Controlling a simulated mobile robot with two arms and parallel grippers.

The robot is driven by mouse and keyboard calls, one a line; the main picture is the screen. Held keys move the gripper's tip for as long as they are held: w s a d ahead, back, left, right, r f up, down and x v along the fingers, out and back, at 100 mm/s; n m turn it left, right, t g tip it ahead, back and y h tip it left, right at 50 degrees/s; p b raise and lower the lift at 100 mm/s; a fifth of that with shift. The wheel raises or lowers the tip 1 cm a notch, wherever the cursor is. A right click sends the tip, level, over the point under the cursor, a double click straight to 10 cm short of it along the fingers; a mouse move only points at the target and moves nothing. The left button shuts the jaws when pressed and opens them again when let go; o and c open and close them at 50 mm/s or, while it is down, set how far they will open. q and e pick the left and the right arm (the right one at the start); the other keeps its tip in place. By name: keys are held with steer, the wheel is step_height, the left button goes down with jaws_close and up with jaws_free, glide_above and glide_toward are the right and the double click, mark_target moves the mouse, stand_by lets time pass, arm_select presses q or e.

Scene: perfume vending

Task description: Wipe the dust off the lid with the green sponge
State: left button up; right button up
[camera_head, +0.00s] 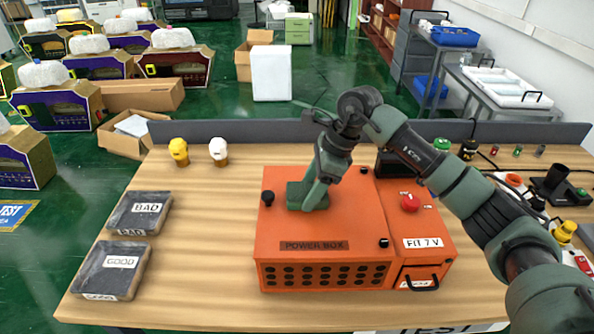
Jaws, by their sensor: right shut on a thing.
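The orange power box (325,248) stands in the middle of the wooden table, its lid (345,215) facing up. The green sponge (295,193) is on the left part of the lid, partly hidden by my right gripper (310,198). My right arm comes in from the right, and its gripper points down, shut on the sponge. The sponge appears to touch the lid. I cannot make out dust on the lid at this size. My left gripper is not in view.
Two dark trays labelled BAD (140,212) and GOOD (112,268) lie at the left. Yellow (179,151) and white (219,151) knobs stand at the back. A red button (410,203) is on the box's right part. Several small parts crowd the right side.

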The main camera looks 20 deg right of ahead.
steer(key=shift+w+a+r+p, duration=0.1)
steer(key=shift+a+r+p, duration=0.15)
steer(key=shift+r, duration=0.35)
steer(key=shift+w+a+r+p, duration=0.15)
steer(key=shift+r+p, duration=0.1)
steer(key=shift+r, duration=0.35)
steer(key=shift+a+p+v, duration=0.2)
steer(key=shift+p+v, duration=0.6)
steer(key=shift+v, duration=0.7)
steer(key=shift+a+r+p, duration=0.1)
steer(key=shift+r+p, duration=0.55)
steer(key=shift+r, duration=0.75)
